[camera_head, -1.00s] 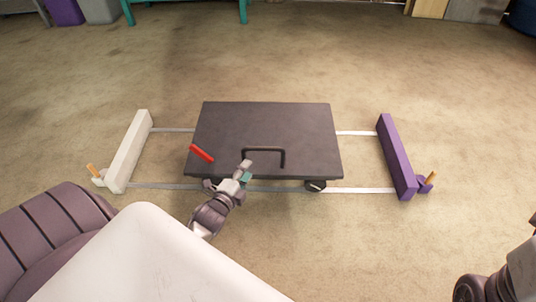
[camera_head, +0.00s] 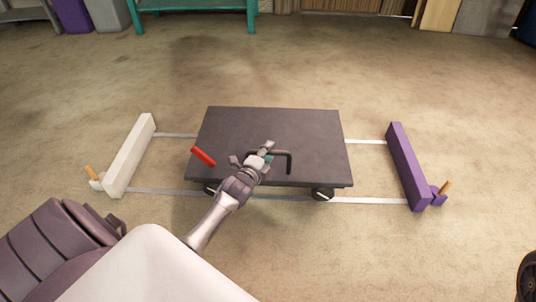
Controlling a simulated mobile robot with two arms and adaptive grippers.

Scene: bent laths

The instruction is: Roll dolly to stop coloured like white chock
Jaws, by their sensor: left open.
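The dark grey dolly (camera_head: 270,130) stands on two rails between two stops. A black bar handle (camera_head: 290,160) is at its near side and a red lever (camera_head: 203,156) at its left edge. The white stop (camera_head: 130,157) is at the left, with a white chock (camera_head: 97,182) beside its near end. The purple stop (camera_head: 407,165) is at the right, with a purple chock (camera_head: 440,197) beside its near end. My left gripper (camera_head: 254,153) is open at the handle's left end; its fingers partly hide that end, and I cannot tell whether they touch it. My right gripper is out of view.
Two pale rails (camera_head: 370,200) run left to right under the dolly. Bare floor shows between the dolly and each stop. A teal bench (camera_head: 190,8) and several boxes stand at the back, well clear.

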